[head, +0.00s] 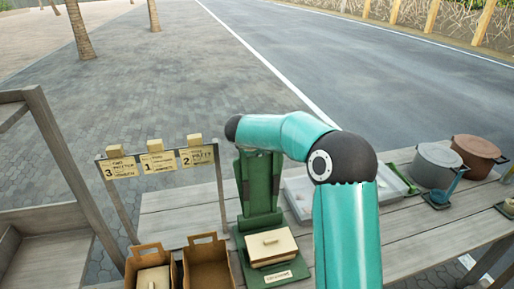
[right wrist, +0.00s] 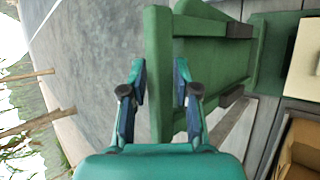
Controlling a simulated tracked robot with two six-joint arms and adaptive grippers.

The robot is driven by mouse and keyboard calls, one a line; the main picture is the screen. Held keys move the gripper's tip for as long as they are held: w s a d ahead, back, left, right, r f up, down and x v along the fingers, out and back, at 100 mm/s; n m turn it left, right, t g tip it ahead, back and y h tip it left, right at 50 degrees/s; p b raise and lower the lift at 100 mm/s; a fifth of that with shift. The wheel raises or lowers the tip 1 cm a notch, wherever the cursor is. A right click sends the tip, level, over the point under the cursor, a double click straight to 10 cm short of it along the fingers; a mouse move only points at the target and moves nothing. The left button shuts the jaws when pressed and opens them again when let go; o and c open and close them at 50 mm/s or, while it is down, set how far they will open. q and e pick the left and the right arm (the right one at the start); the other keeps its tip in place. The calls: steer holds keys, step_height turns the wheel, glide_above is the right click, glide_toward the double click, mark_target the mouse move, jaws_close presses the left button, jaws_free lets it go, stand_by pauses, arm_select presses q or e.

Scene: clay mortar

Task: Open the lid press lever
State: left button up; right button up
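The green lid press (head: 258,190) stands on the table in the head view, with an upright column and a flat base. A cream lidded box (head: 271,246) sits on its base. The press fills the upper right of the right wrist view, where a green bar (right wrist: 158,50), which looks like its lever, runs along the column. My right gripper (right wrist: 160,82) is open, its two fingers on either side of the bar's line. I cannot tell if they touch it. In the head view my right arm hides this gripper. My left gripper is not in view.
Two brown paper bags (head: 207,262) stand left of the press; one holds a cream box (head: 153,279). A rack with numbered cards (head: 158,162) stands behind them. A pale tray (head: 298,198), a grey pot (head: 437,165) and a brown pot (head: 476,156) are to the right.

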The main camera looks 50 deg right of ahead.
steer(key=shift+o, duration=0.5)
steer(key=shift+a, duration=0.1)
steer(key=v, duration=1.2)
steer(key=shift+f, duration=0.1)
